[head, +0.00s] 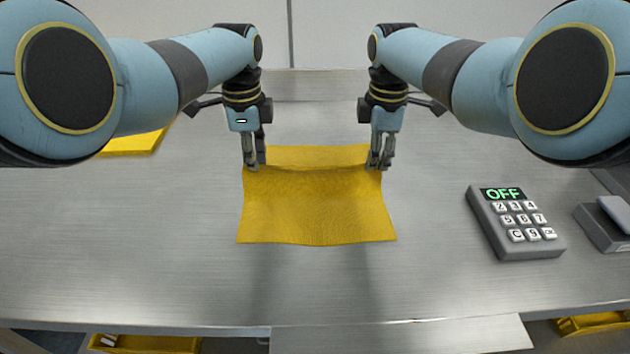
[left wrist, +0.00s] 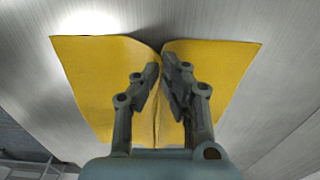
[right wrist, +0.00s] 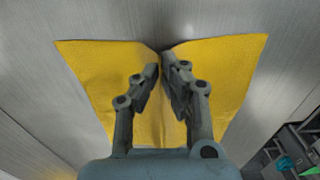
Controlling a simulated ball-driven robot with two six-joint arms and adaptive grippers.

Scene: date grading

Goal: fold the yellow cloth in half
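The yellow cloth (head: 318,212) is on the steel table, with a raised ridge running left to right between my two grippers. A larger part spreads in front of the ridge and a narrower strip shows behind it. My left gripper (head: 254,164) is at the ridge's left end, and its fingers (left wrist: 160,72) are closed on a pinch of the cloth. My right gripper (head: 379,164) is at the right end, its fingers (right wrist: 161,70) likewise closed on the cloth. Both wrist views show the cloth creased into the fingers and spreading to both sides. The cloth's underside is hidden.
A grey keypad (head: 515,222) reading OFF stands right of the cloth, with a grey device (head: 605,226) at the right edge. Another flat yellow thing (head: 135,143) lies partly behind my left arm. The steel table (head: 150,250) is clear in front and to the left.

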